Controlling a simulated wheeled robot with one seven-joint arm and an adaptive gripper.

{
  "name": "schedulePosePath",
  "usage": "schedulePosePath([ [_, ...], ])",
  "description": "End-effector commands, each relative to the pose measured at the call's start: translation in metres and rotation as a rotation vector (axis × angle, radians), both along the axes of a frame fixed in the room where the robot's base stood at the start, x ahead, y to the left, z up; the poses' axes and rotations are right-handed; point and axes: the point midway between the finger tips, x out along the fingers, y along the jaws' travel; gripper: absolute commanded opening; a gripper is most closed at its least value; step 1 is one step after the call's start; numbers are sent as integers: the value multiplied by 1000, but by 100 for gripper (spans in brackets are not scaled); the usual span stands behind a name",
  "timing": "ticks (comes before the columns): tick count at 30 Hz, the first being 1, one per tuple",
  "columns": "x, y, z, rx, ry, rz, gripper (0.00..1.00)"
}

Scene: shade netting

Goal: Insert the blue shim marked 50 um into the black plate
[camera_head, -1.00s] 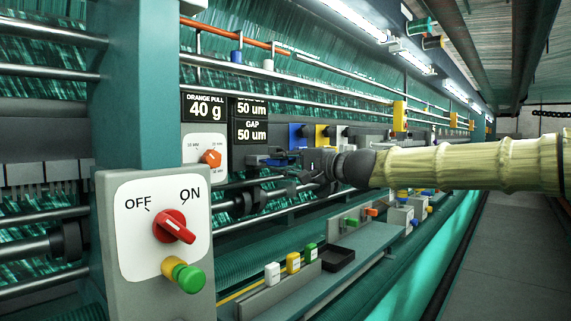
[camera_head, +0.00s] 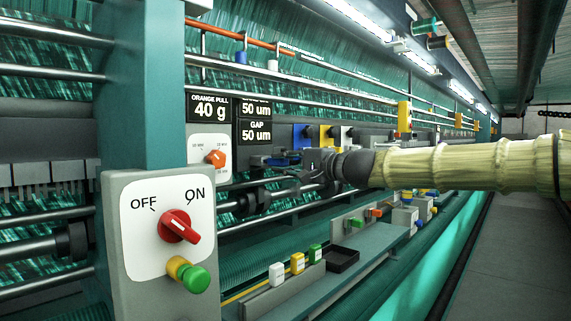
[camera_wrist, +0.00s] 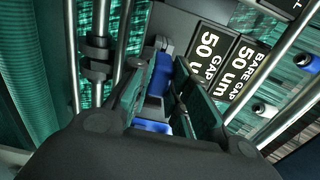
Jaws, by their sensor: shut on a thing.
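My gripper (camera_head: 297,163) is at the machine's front, right of the orange dial and below the row of coloured blocks. In the wrist view its dark fingers (camera_wrist: 160,100) close on a blue piece (camera_wrist: 152,127), taken as the blue shim. More blue (camera_wrist: 160,75) shows just beyond, between the fingertips; I cannot tell whether it is the same piece. No 50 um mark on the shim is readable. A dark surface (camera_wrist: 183,22) lies beyond the fingertips. I cannot tell whether it is the black plate or whether the shim touches it.
Displays read 40 g (camera_head: 210,107) and GAP 50 um (camera_head: 256,132). Blue (camera_head: 301,138), yellow (camera_head: 326,138) and white blocks stand behind my gripper. Metal rods (camera_head: 270,205) run close below. A ledge holds white, yellow and green pieces (camera_head: 297,263) and a black tray (camera_head: 343,259).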

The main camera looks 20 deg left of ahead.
Motion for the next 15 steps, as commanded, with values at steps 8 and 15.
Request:
schedulePosePath([
  [8,2,7,0,0,-1,1,0],
  [15,3,12,0,0,-1,1,0],
])
